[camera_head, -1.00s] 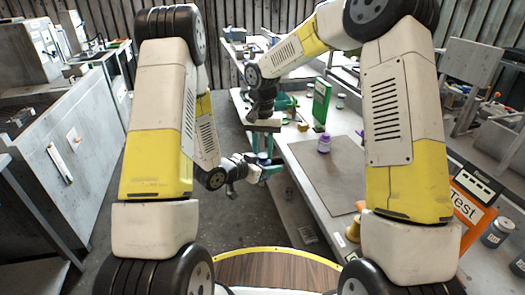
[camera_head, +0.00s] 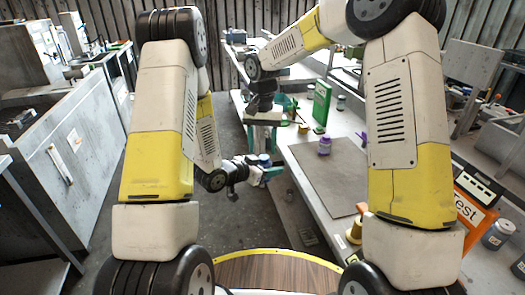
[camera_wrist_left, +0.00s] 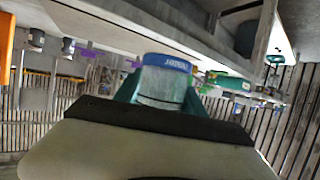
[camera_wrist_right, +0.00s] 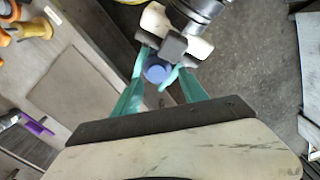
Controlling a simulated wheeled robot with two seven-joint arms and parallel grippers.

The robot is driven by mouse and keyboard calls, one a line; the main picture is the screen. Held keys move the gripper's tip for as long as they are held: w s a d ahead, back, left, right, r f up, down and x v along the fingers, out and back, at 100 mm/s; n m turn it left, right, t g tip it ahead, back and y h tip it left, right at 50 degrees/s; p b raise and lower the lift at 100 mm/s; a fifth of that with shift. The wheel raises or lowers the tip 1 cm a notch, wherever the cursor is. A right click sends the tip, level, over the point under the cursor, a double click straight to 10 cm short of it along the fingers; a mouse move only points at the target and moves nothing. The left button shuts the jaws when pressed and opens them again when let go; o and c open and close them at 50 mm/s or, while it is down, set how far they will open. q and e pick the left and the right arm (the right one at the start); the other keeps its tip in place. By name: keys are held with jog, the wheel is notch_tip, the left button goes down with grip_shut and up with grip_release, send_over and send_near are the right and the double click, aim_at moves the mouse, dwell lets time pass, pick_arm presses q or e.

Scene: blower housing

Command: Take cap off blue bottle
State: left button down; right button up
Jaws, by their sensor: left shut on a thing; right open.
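The blue-capped bottle (camera_wrist_left: 160,88) is held upright or nearly so by my left gripper (camera_head: 266,172), away from the table's left edge. In the left wrist view its blue cap (camera_wrist_left: 167,63) shows above a pale body between teal fingers. My right gripper (camera_head: 263,148) points down from above, with open teal fingers. In the right wrist view the blue cap (camera_wrist_right: 158,72) lies between the right fingers, seen from above. I cannot tell whether they touch it. The bottle's lower part is hidden.
An orange box (camera_head: 468,205) lies at the right. Open floor is below the grippers.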

aim_at(264, 157)
notch_tip(264, 157, up, 2)
jog(key=shift+c, duration=0.3)
jog(key=m, duration=0.2)
jog(key=shift+r+m, duration=0.15)
jog(key=shift+m, duration=0.15)
jog(key=m, duration=0.2)
jog(key=r+m, duration=0.1)
jog(key=m, duration=0.1)
jog(key=shift+d, duration=0.15)
jog(key=m, duration=0.3)
jog(key=r+m, duration=0.1)
jog(key=m, duration=0.2)
jog(key=shift+d+r, duration=0.1)
jog(key=shift+r, duration=0.1)
jog(key=shift+f+m, duration=0.1)
jog(key=shift+m, duration=0.3)
jog(key=shift+f, duration=0.4)
notch_tip(264, 157, down, 7)
jog(key=shift+r, duration=0.1)
